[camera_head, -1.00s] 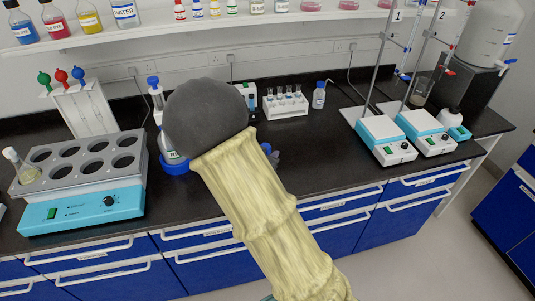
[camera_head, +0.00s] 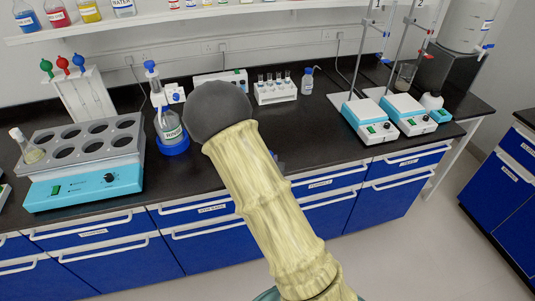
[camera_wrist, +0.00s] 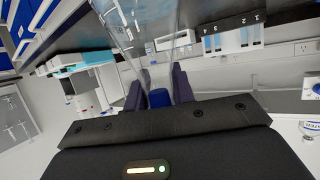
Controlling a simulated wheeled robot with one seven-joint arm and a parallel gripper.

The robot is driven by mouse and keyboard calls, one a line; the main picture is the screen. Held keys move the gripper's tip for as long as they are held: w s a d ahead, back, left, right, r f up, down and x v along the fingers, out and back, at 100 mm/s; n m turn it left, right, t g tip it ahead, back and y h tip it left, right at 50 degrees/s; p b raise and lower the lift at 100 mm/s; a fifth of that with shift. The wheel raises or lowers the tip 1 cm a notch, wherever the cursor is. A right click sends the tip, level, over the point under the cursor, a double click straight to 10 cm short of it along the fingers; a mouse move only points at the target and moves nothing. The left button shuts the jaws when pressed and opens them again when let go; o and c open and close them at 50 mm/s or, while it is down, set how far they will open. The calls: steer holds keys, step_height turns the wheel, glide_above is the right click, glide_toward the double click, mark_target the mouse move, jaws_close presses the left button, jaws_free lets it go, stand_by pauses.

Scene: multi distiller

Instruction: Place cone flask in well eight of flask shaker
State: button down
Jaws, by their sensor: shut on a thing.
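The flask shaker (camera_head: 128,181) stands at the left of the black bench in the head view, with a teal base and a grey rack of round wells in two rows. A small cone flask (camera_head: 30,150) stands in the far-left well; the other wells look empty. My gripper (camera_wrist: 158,90) shows in the wrist view, its dark fingers shut on a clear glass cone flask (camera_wrist: 150,35). A blue piece shows between the fingers. The glass widens away from the fingers. In the head view my arm hides most of the gripper and the held flask. Well numbers cannot be read.
A tube rack (camera_head: 277,92) is farther back. Two stirrer hotplates (camera_head: 372,118) with stands are at the right. The bench between my arm and the hotplates is clear.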

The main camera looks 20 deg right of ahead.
steer(key=s+a+f+n+y, duration=0.1)
steer(key=s+f+n+y, duration=0.1)
steer(key=f, duration=0.4)
steer(key=s+a+f+n+t+y, duration=0.1)
steer(key=s+a+f+n+y, duration=0.1)
steer(key=f, duration=0.4)
steer(key=shift+s+f+n+y, duration=0.25)
steer(key=shift+n+y, duration=0.25)
steer(key=shift+y, duration=0.4)
steer(key=shift+d, duration=0.1)
